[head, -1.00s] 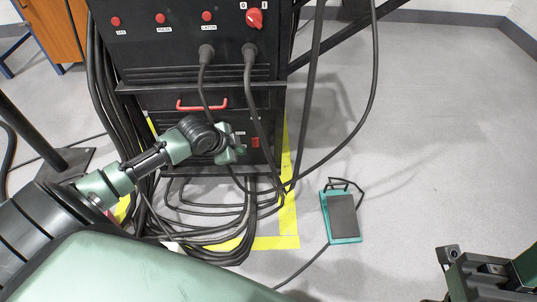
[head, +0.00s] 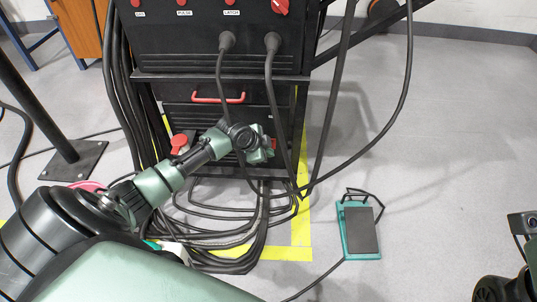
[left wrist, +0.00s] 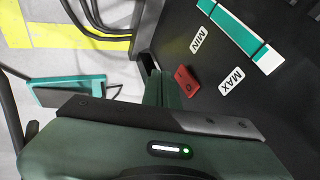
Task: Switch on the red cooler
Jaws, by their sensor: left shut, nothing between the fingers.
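The black cooler unit (head: 212,117) has a red bar handle (head: 218,98) on its front. A small red switch-like part shows low on its front (head: 273,143), partly hidden by my left gripper (head: 266,153). The left wrist view shows a red part (left wrist: 187,80) beside the MIN label (left wrist: 199,40) and the MAX label (left wrist: 232,81). My left gripper (left wrist: 163,88) is shut and empty, its fingertips close to the red part; I cannot tell whether they touch. Part of my right arm (head: 522,240) shows at the right edge; its jaws are unclear.
Black cables (head: 240,262) lie coiled on the floor below, and others hang across the front. A teal foot pedal (head: 359,231) stands to the right. A red knob (head: 179,144) is left of my gripper.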

